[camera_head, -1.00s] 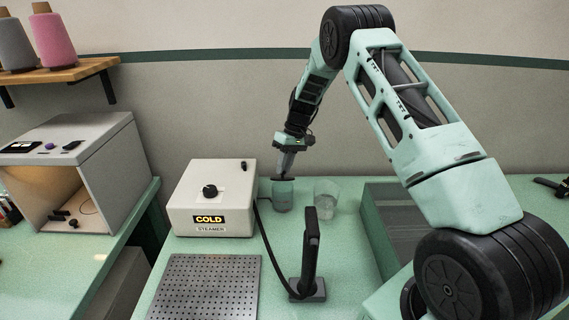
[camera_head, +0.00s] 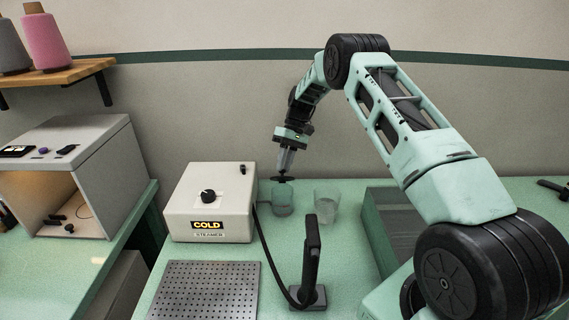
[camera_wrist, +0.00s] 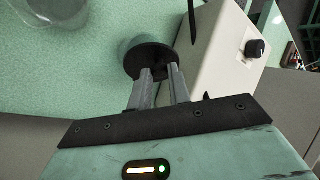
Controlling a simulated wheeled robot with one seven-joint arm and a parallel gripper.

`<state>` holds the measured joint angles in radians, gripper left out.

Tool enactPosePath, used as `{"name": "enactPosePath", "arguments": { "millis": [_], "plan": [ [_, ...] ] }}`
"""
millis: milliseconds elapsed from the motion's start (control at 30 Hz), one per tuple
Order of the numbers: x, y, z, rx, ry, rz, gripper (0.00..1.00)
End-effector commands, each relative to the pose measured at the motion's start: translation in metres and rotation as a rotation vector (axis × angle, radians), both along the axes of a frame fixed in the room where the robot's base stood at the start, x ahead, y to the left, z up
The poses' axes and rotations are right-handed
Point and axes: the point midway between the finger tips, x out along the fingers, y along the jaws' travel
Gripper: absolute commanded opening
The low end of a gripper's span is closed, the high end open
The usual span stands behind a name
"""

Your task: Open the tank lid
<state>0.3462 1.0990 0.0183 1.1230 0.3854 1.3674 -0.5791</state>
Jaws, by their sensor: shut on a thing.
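The tank (camera_head: 282,202) is a small translucent greenish cup beside the steamer; it also shows in the wrist view (camera_wrist: 133,45), partly behind the lid. Its lid is a dark round disc (camera_head: 283,179), seen at the tank's top in the head view and close up between my fingers in the wrist view (camera_wrist: 148,55). My gripper (camera_head: 284,171) points down from above, its two grey fingers (camera_wrist: 160,72) shut on the lid. The lid looks slightly above the tank's rim; the exact gap is hard to tell.
The white steamer (camera_head: 210,202), reading COLD, stands close on the left. A clear glass (camera_head: 327,205) is close on the right. A black upright handset (camera_head: 311,255) on a stand, with its cable, is in front. A perforated plate (camera_head: 205,290) and a green bin (camera_head: 372,220) flank it.

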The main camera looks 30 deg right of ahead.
Motion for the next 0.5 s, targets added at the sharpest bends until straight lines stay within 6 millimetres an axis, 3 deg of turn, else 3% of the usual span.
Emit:
{"name": "enactPosePath", "arguments": {
  "millis": [33,67,133,500],
  "plan": [
    [-0.0004,-0.0008,-0.0008,-0.002,0.000,0.000,0.00],
    [-0.0004,-0.0008,-0.0008,-0.002,0.000,0.000,0.24],
    [-0.0004,-0.0007,-0.0008,-0.002,0.000,0.000,0.41],
    [0.0007,-0.0004,0.0050,-0.002,-0.003,0.000,0.41]
  ]
}}
